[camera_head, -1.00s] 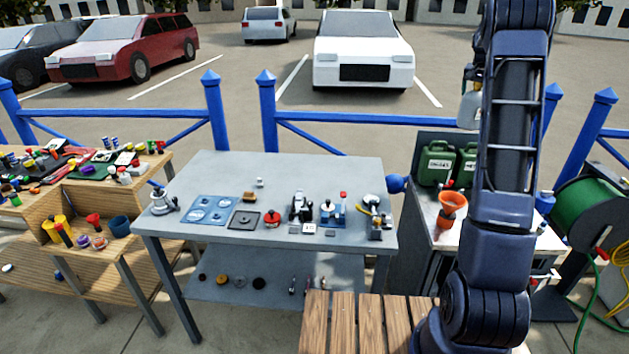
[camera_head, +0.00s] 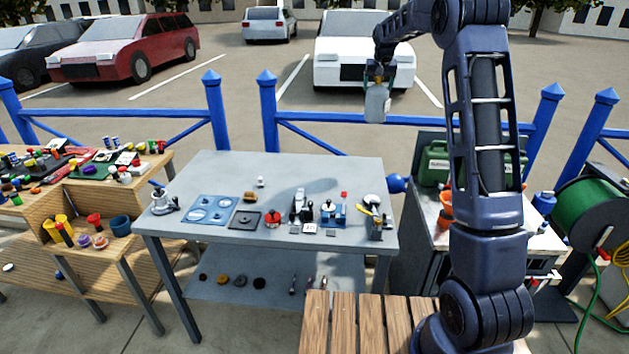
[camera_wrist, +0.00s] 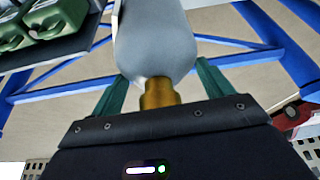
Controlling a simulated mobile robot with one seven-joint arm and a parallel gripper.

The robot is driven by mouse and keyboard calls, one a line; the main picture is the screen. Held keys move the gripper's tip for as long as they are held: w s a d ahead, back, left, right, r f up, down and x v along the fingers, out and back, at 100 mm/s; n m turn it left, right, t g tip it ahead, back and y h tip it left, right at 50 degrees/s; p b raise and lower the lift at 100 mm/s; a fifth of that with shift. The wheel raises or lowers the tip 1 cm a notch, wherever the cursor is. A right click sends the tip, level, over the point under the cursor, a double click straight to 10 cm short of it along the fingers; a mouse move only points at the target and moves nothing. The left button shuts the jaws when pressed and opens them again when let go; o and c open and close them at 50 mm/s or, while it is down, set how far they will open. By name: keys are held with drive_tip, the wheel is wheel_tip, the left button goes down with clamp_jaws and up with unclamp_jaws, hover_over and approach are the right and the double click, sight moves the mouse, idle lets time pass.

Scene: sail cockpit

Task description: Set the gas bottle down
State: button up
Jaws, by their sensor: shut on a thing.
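The gas bottle (camera_head: 376,104) is a pale grey cylinder with a brass neck. In the wrist view the grey bottle body (camera_wrist: 156,42) and the brass neck (camera_wrist: 160,93) sit between the green fingers of my gripper (camera_wrist: 160,88). The bottle touches nothing below it.
Small parts, a blue plate (camera_head: 210,209) and a dark tray (camera_head: 245,219) lie along the table's front. The table's back is mostly clear. A blue fence (camera_head: 340,121) runs behind. Green jerrycans (camera_head: 434,163) and an orange funnel (camera_head: 446,200) stand on the right cabinet.

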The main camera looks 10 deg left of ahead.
drive_tip(key=s+a+n+y, duration=0.15)
drive_tip(key=s+a, duration=0.35)
drive_tip(key=a, duration=0.7)
drive_tip(key=s+a+n, duration=0.3)
drive_tip(key=s+a, duration=0.1)
drive_tip(key=a, duration=0.9)
wheel_tip(320, 180, down, 24)
drive_tip(key=shift+d+f, duration=0.15)
drive_tip(key=shift+f, duration=0.05)
drive_tip(key=o, duration=2)
drive_tip(key=shift+f, duration=0.15)
